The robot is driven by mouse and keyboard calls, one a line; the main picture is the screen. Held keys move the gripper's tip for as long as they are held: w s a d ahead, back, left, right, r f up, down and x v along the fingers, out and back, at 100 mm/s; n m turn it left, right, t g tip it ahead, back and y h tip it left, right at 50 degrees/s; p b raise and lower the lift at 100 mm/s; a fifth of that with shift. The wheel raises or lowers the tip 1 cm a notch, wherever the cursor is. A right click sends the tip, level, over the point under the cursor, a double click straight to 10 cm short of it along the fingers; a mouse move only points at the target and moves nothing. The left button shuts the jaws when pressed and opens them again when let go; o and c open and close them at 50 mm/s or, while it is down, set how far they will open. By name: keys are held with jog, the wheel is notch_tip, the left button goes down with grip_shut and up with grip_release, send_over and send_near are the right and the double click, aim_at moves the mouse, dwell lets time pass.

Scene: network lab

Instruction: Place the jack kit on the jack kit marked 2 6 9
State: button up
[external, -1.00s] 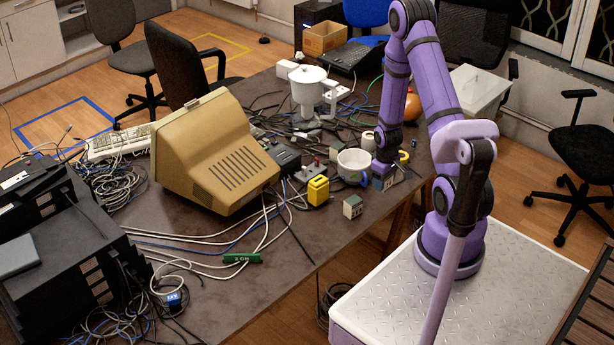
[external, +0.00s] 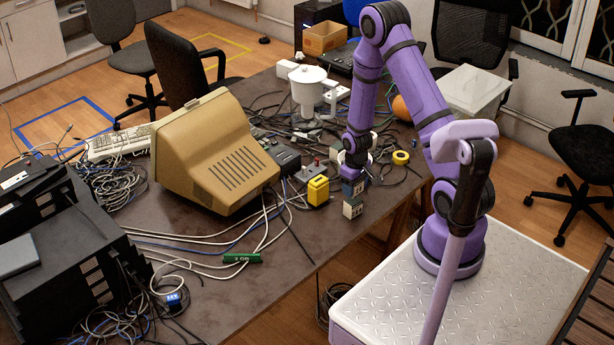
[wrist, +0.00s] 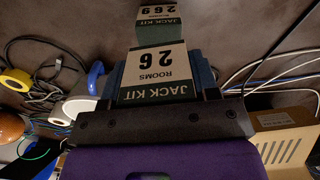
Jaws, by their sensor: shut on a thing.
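My gripper (external: 353,187) is shut on a small box, the held jack kit (wrist: 156,75), labelled "JACK KIT ROOMS 26" in the wrist view. The dark blue fingers grip it from both sides. The jack kit marked 2 6 9 (wrist: 160,24) shows just beyond it in the wrist view. In the external view that kit (external: 352,209) sits on the table near its front edge, directly below my gripper. The held kit is close above it and mostly hidden by the fingers there. I cannot tell whether the two touch.
A white mug with a blue handle (wrist: 95,80) stands close by, partly behind my arm. A yellow tape roll (external: 401,158) lies to the right. A yellow box (external: 318,191) and the beige monitor (external: 215,150) stand left. Cables cover much of the table.

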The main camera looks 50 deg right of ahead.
jog(key=shift+f, duration=1.5)
jog(key=shift+f, duration=0.1)
jog(key=o, duration=1)
jog(key=shift+o, duration=0.2)
